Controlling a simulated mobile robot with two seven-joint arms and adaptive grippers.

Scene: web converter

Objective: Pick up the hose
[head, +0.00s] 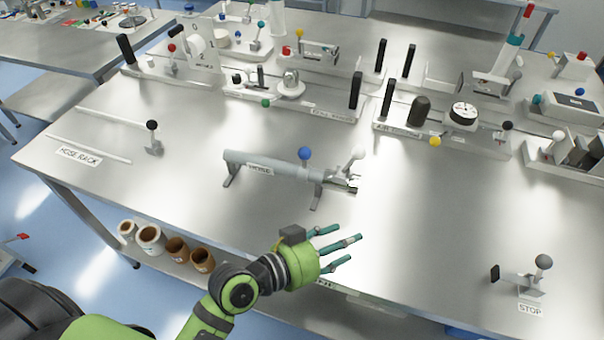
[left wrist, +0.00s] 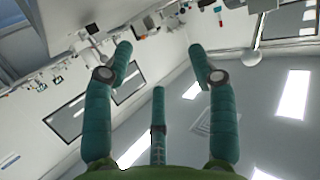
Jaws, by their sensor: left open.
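No separate hose can be made out for sure. A long grey tube (head: 270,165) with a label lies level on two stands mid-table, with a blue-knobbed and a white-knobbed lever at its right end; I cannot tell if it is the hose. The spot labelled HOSE RACK (head: 77,155) at the left shows thin pale rails and a black-knobbed lever (head: 153,138). My left gripper (head: 345,243) is open and empty, over the front part of the table, below and right of the tube. Its spread fingers (left wrist: 160,75) fill the left wrist view against the ceiling. My right gripper is not seen.
The steel table (head: 200,190) has free room around the tube. Fixtures with black posts stand along the back. A lever marked STOP (head: 530,285) is at the front right.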

